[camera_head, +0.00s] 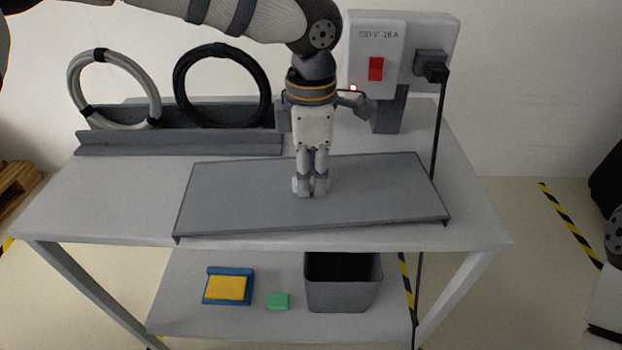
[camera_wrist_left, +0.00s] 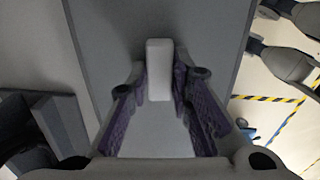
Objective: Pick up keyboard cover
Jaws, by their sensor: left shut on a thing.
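The keyboard cover (camera_head: 236,196) is a wide, flat grey panel with short turned-down ends, lying over the middle of the cart top. It sits slightly skewed to the cart's front edge. Whether it rests on the top or is just clear of it, I cannot tell. My left gripper (camera_head: 311,190) points down at the panel's middle. In the left wrist view its purple-lined fingers are shut on the pale block handle (camera_wrist_left: 159,70) of the cover, with the grey panel (camera_wrist_left: 110,30) behind. Anything under the cover is hidden. My right gripper does not show.
Behind the cover, a grey rack (camera_head: 180,142) holds a light cable coil (camera_head: 72,85) and a black one (camera_head: 180,75). A switch box (camera_head: 400,60) with a plugged cord stands back right. The lower shelf holds a grey bin (camera_head: 340,295), a blue-yellow block (camera_head: 228,288) and a green block (camera_head: 278,301).

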